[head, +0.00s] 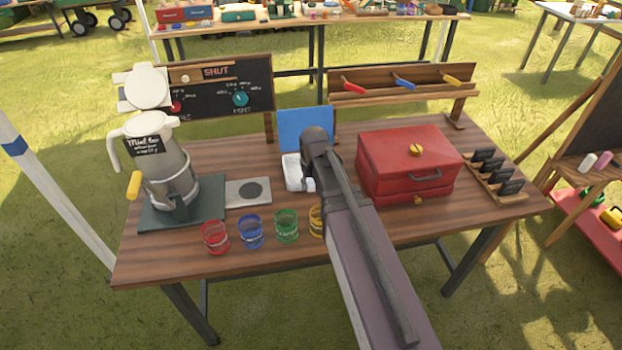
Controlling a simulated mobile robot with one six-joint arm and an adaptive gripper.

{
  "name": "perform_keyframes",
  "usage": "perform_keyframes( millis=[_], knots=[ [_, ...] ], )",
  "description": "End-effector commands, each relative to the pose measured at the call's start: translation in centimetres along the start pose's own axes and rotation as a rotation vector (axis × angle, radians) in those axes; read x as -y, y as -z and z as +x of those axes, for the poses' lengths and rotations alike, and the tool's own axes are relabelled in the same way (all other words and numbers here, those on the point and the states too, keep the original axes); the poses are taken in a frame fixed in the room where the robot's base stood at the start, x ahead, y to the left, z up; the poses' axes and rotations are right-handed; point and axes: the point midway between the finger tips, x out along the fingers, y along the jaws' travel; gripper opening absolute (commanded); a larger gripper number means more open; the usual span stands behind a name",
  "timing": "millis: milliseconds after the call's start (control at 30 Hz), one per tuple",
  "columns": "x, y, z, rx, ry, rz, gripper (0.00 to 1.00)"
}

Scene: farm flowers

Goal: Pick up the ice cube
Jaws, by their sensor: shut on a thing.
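A white ice box (291,178) with a raised blue lid (304,130) stands at the middle of the wooden table. A small whitish ice cube (310,184) shows at the box's front right, just below the end of my arm. My gripper (313,174) is at the right side of the box, mostly hidden behind my own wrist. It is shut on the ice cube. The fingertips are too small and covered to make out, and I cannot tell whether the cube touches the box. The right part of the box is hidden by my arm.
A red chest (400,170) stands close right of my arm. Red (215,237), blue (251,231), green (287,225) and yellow (315,220) glasses line the front edge. A jug machine (170,175) stands left, beside a grey plate (249,191). A dark rack (495,175) is right.

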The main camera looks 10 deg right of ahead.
Motion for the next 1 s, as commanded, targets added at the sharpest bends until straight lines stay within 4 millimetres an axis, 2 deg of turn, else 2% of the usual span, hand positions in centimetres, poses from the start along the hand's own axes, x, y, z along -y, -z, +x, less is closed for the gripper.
perform_keyframes(
  millis=[667, 867, 1000],
  knots=[
    [0.0, 0.0, -0.2, 0.000, 0.000, 0.000, 0.14],
    [0.0, 0.2, -1.6, 0.000, 0.000, 0.000, 0.14],
    [0.0, 0.5, -3.4, 0.000, 0.000, 0.000, 0.14]
  ],
)
